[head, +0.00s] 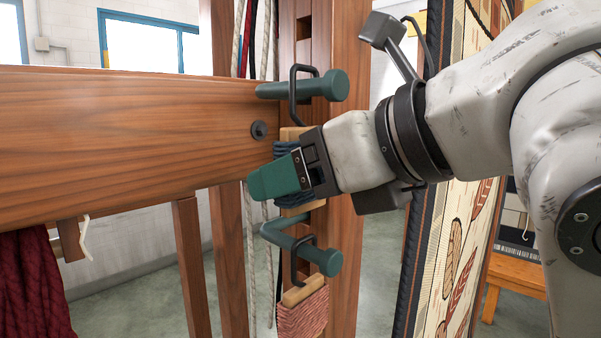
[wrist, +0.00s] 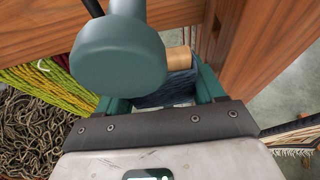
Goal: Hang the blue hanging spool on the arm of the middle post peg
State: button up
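The blue hanging spool (head: 290,190) is dark blue wool on a wooden core, with a black wire hook (head: 294,98) above it. The hook loops over the arm of the upper teal peg (head: 272,90) on the wooden post, inside its round end; I cannot tell whether its weight rests there. My gripper (head: 272,179) is at the spool below this peg, covering much of it. In the wrist view, the blue wool (wrist: 165,93) fills the space between the two teal fingers, which appear closed on it. The peg's round end (wrist: 118,62) hides part of the spool.
A lower teal peg (head: 325,261) holds a pink spool (head: 303,315) by its own hook. A thick wooden beam (head: 120,140) crosses left of the post. A patterned textile (head: 455,245) stands at right. Dark red yarn (head: 32,285) hangs at lower left.

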jog(key=o, duration=0.5)
